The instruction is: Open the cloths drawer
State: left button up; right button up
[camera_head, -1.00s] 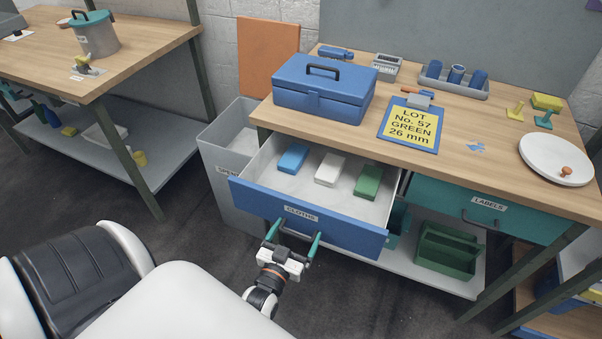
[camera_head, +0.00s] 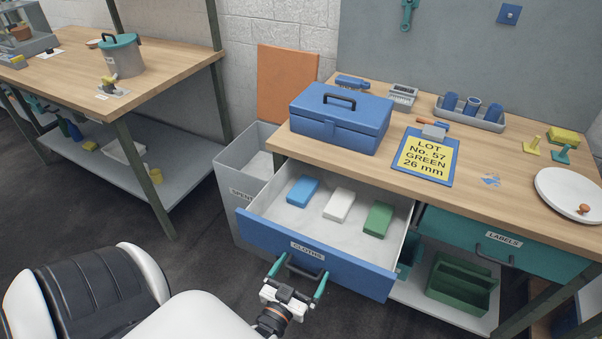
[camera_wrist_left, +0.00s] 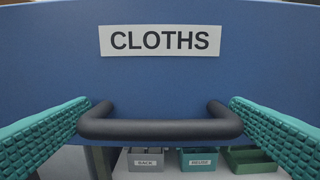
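The cloths drawer (camera_head: 345,273) has a blue front with a CLOTHS label and stands pulled out from under the right workbench. Inside it lie a blue (camera_head: 302,191), a white (camera_head: 339,205) and a green (camera_head: 379,219) folded block. Its dark bar handle (camera_wrist_left: 160,129) shows large in the left wrist view, below the label (camera_wrist_left: 160,41). My left gripper (camera_head: 300,277) is at the drawer front, its teal fingers spread wide at the two ends of the handle. I cannot tell whether they touch it. My right gripper is out of view.
A teal LABELS drawer (camera_head: 503,246) is shut on the right. A grey bin (camera_head: 236,181) stands left of the open drawer. A blue toolbox (camera_head: 340,119) and a lot sign (camera_head: 424,158) are on the bench top. Green trays sit on the shelf below.

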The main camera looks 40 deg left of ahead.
pick_arm(q)
jog(key=b+v, duration=0.1)
jog(key=v, duration=1.1)
